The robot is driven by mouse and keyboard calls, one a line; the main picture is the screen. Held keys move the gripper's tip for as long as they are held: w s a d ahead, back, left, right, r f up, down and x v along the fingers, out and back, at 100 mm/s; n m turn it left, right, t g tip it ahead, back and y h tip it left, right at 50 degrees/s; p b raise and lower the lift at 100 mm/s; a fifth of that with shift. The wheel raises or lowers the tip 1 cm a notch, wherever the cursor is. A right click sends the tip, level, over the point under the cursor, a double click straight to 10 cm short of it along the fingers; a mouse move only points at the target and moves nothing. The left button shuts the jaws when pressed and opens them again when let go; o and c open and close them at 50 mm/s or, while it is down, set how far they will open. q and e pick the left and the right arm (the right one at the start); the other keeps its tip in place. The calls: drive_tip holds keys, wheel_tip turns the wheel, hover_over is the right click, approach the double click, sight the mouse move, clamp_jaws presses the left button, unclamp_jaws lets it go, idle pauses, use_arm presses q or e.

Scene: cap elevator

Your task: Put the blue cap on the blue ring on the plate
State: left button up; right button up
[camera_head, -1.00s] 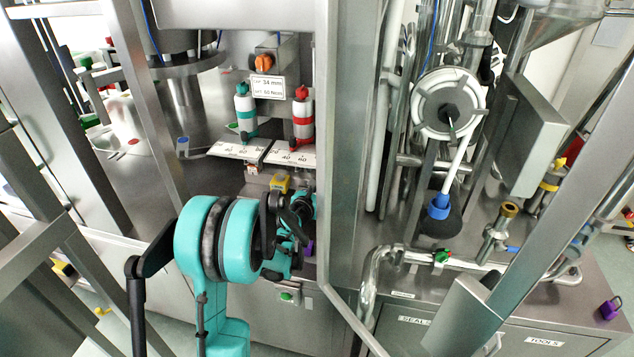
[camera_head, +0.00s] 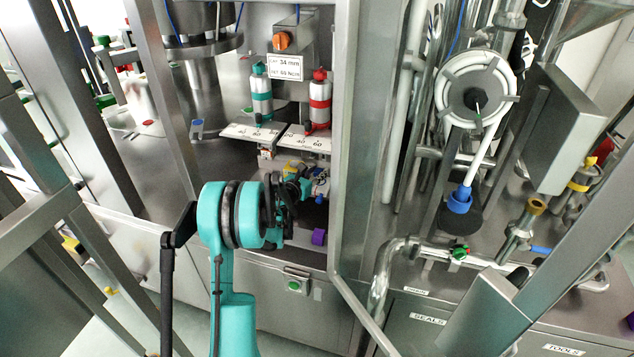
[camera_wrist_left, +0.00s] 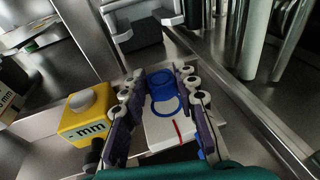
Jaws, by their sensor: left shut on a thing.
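My left gripper (camera_head: 303,190) reaches into the machine bay, below the two numbered white scales. In the left wrist view its purple-padded fingers (camera_wrist_left: 161,82) are closed on the blue cap (camera_wrist_left: 160,77) near their tips. Just below the cap in that view, a blue ring (camera_wrist_left: 168,108) lies on a white plate (camera_wrist_left: 160,135) that has a red line. The cap appears over the far part of the ring; I cannot tell whether they touch. In the head view a small blue spot shows at the fingers, and the arm hides most of the plate. My right gripper is not in view.
A yellow block (camera_wrist_left: 85,115) marked "mm" stands close left of the fingers. A purple object (camera_head: 319,237) sits at the bay's front edge. A steel post (camera_head: 352,130) stands right of the bay. Teal-banded (camera_head: 261,95) and red-banded (camera_head: 320,100) cylinders stand above the scales.

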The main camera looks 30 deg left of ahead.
sight(317, 185)
use_arm(q)
wheel_tip(317, 185, down, 3)
drive_tip(key=shift+f+b, duration=0.2)
drive_tip(key=shift+b, duration=0.35)
drive_tip(key=shift+r, duration=0.15)
drive_tip(key=o, duration=0.3)
drive_tip(key=shift+f, duration=0.2)
drive_tip(key=o, duration=0.5)
drive_tip(key=shift+c, duration=0.2)
drive_tip(key=shift+r, duration=0.15)
